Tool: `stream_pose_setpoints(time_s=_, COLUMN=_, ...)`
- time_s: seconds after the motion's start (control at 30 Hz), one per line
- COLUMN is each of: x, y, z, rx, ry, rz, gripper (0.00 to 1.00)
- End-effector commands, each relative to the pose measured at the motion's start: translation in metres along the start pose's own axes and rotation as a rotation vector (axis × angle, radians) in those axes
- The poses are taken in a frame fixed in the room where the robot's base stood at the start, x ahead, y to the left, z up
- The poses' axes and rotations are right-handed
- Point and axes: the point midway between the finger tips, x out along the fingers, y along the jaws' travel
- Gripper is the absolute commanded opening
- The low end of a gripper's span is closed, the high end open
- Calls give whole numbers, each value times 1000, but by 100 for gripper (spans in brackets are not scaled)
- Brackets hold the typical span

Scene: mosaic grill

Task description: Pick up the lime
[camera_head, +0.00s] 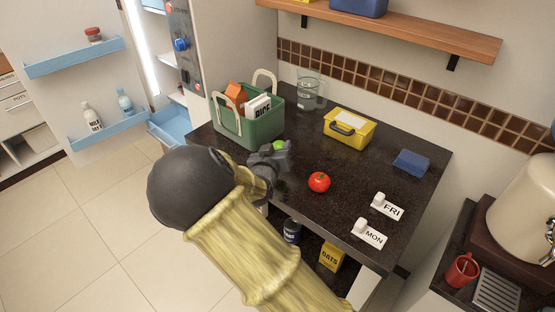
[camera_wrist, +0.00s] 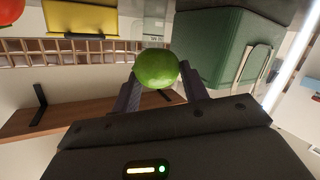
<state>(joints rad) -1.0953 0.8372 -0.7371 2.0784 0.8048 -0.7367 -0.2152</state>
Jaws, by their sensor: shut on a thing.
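The green lime (camera_wrist: 157,68) is between the two fingers of my gripper (camera_wrist: 160,92) in the wrist view. My gripper is shut on it. In the head view, a bit of the lime (camera_head: 279,146) shows at my gripper (camera_head: 277,151), over the dark counter near the green basket. Most of the lime is hidden there by the gripper and arm. The gap between lime and counter cannot be judged in the head view.
A green basket (camera_head: 249,128) with cartons stands left of a glass jug (camera_head: 309,92). A yellow box (camera_head: 347,130), a red tomato (camera_head: 319,182), a blue block (camera_head: 411,162) and FRI (camera_head: 390,211) and MON (camera_head: 371,236) tags are on the counter. An open fridge is at left.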

Motion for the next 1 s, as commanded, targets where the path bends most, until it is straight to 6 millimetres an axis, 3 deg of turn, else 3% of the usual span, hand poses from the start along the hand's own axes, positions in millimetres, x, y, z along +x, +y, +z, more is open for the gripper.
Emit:
stream_pose_setpoints(time_s=0.1, x=-4, y=8, z=-22, rx=4, ry=2, rz=0, gripper=21)
stream_pose_setpoints(time_s=0.23, x=-7, y=12, z=-33, rx=1, ry=1, rz=2, gripper=21)
stream_pose_setpoints(time_s=1.0, x=-8, y=12, z=-35, rx=0, ry=0, rz=0, gripper=21)
